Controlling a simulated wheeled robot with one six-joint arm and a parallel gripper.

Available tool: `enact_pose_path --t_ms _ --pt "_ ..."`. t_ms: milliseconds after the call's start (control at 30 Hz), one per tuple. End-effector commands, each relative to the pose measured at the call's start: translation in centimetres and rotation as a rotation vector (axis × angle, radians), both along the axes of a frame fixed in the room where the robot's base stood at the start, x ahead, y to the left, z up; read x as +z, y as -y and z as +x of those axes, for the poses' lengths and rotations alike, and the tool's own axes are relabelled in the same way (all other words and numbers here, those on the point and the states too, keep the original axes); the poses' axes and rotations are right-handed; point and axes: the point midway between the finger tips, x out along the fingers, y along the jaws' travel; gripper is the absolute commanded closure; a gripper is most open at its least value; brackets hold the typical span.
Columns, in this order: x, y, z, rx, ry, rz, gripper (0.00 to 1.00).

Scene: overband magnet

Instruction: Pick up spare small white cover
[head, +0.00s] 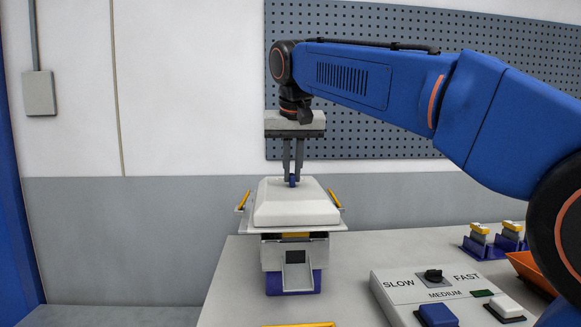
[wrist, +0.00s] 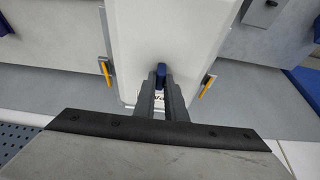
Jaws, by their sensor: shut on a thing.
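A white cover (head: 297,207) with sloped sides and a small blue knob on top is at the middle of the head view, over a grey and blue unit. My gripper (head: 292,180) points straight down and is shut on the blue knob. In the wrist view the two fingers (wrist: 161,82) close around the blue knob (wrist: 161,70), with the white cover (wrist: 190,25) beneath. Dark lettering on the cover is partly hidden by the fingers. Whether the cover touches the unit below cannot be told.
Yellow handles (head: 243,200) (head: 334,198) flank the cover. A control panel (head: 415,288) with a speed knob and buttons is at the front right of the grey table (head: 230,290). Small blue-based parts (head: 479,246) and an orange tray (head: 526,266) are at the right.

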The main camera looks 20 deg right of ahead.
Motion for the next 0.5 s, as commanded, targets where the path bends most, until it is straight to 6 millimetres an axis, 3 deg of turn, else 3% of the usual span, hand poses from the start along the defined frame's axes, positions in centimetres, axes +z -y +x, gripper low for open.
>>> enact_pose_path --t_ms 500 --pt "0.0 -2.8 -13.6 0.007 0.001 0.000 1.00"
